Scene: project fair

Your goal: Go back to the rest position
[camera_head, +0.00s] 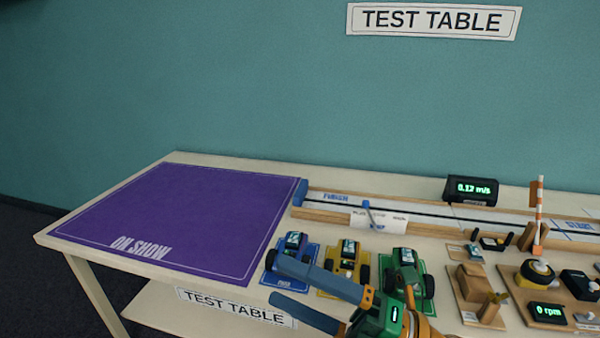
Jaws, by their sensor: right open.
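My right gripper (276,281) reaches in from the bottom of the picture, its two long blue fingers pointing left. The fingers are wide apart, with nothing between them. The upper finger overlaps the lower part of a blue toy car (293,241) on a blue mat in the picture; I cannot tell whether it touches. A yellow toy car (348,251) and a green toy car (405,262) stand to the right on mats of their own colours, partly hidden by my gripper. My left gripper is not in view.
The purple ON SHOW mat (185,215) on the left is bare. A long track (425,212) runs along the back. A speed display (471,190) reads 0.12 m/s. A striped post (538,212) and boards with devices and a 0 rpm display (548,312) fill the right.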

